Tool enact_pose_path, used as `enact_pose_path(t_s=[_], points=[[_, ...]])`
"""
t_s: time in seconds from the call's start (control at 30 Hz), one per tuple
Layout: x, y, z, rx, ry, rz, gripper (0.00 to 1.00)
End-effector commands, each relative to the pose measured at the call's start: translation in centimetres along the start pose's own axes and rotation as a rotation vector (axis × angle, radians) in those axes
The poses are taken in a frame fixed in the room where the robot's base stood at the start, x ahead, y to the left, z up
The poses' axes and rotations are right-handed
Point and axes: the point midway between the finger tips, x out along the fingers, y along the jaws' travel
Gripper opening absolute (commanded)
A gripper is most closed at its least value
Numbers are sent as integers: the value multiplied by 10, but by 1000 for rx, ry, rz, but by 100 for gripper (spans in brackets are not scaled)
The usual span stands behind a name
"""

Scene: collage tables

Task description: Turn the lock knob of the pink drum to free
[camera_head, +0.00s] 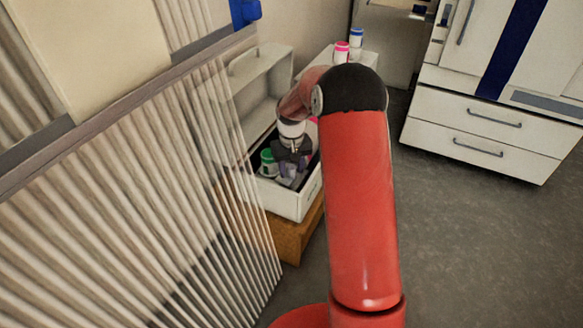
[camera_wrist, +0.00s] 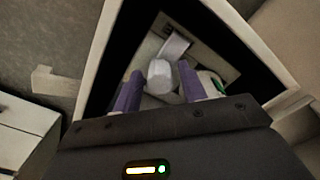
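My gripper (camera_head: 289,172) reaches down into an open white box in the head view. In the wrist view its two purple fingers (camera_wrist: 160,84) stand apart, with a pale faceted knob (camera_wrist: 160,76) showing between their tips. Narrow gaps seem to show beside the knob, and I cannot tell whether either finger touches it. A pale grey bar (camera_wrist: 174,46) lies just beyond the knob. In the head view a pink-topped container (camera_head: 342,48) stands behind the box. I cannot tell whether it is the pink drum or whether the knob belongs to it.
The white box (camera_head: 290,205) has a raised lid (camera_head: 262,75) and sits on a brown wooden stand (camera_head: 292,240). A green-topped jar (camera_head: 268,160) is inside it, left of my gripper. A blue-topped jar (camera_head: 356,38) stands behind. A ribbed translucent panel (camera_head: 130,200) fills the left.

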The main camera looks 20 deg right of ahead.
Motion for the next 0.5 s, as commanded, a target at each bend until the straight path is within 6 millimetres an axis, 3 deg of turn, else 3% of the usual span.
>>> enact_pose_path(t_s=[0.33,0.5], points=[[-2,0,0,1,0,0,47],[-25,0,-1,2,4,1,47]])
